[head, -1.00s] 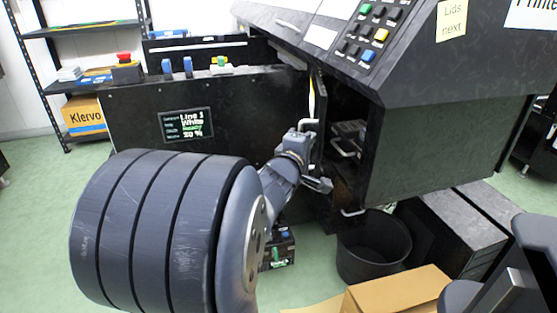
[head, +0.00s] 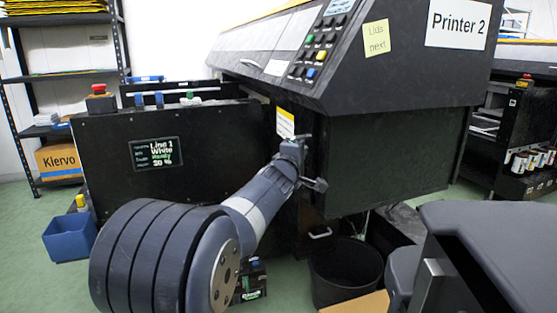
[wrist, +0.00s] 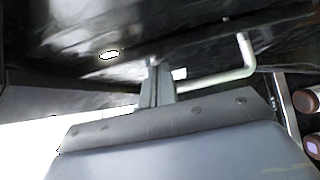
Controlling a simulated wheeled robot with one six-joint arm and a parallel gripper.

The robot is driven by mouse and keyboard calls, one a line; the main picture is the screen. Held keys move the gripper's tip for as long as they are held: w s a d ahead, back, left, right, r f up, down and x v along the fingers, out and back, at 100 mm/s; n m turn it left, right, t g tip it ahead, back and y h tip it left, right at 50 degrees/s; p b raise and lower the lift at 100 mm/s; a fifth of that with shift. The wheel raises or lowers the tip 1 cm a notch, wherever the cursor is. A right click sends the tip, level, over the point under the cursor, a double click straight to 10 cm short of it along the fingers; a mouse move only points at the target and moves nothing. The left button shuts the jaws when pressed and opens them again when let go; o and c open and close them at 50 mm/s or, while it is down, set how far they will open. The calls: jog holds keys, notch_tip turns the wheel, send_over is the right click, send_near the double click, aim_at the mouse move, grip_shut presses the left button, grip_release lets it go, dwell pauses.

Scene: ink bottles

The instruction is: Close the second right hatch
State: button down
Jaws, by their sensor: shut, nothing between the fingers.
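A dark hatch panel with a yellow-and-white label (head: 285,123) is at the end of the black printer (head: 390,155) in the head view. My gripper (head: 304,160) is at this end, in front of the panel, and hides part of it. In the wrist view my shut fingers (wrist: 157,84) are empty and point at a glossy dark surface (wrist: 90,30). A pale bent handle (wrist: 225,77) runs just right of the fingers; I cannot tell whether they touch it. How far the hatch stands open is hidden.
A lower handle (head: 320,233) sits below my gripper. A black bin (head: 345,272) stands on the floor under the printer, with a cardboard box (head: 357,303) in front. A blue bin (head: 69,238) is at left. Dark-capped bottles (wrist: 306,101) show at the wrist view's right edge.

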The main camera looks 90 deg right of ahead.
dwell(0.5)
jog(key=v, duration=1)
jog(key=shift+a, duration=0.35)
jog(key=x, duration=1)
jog(key=shift+d, duration=0.35)
jog(key=shift+f, duration=0.1)
